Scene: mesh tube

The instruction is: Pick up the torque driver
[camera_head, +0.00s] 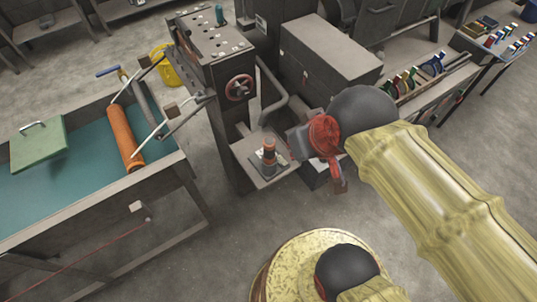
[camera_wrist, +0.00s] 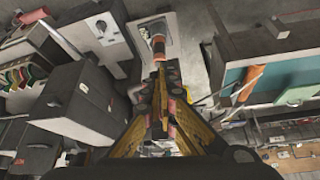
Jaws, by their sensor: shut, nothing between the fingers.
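An upright orange and black cylindrical tool (camera_head: 269,157), which looks like the torque driver, stands on a small grey shelf (camera_head: 247,162) on the side of the machine. It also shows in the wrist view (camera_wrist: 158,45), just beyond my fingertips. My gripper (camera_wrist: 161,68) has its yellow fingers together and empty, pointing toward the tool. I cannot tell the exact gap between them. In the head view my arm's end is to the right of the tool, and the fingers are not clear there.
The dark machine (camera_head: 215,45) with a red handwheel (camera_head: 239,88) rises behind the shelf. A grey cabinet (camera_head: 325,60) stands right of it. A teal-topped bench (camera_head: 60,210) with an orange roller (camera_head: 125,138) is at left. A yellow bucket (camera_head: 168,68) is behind. Open floor lies in front.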

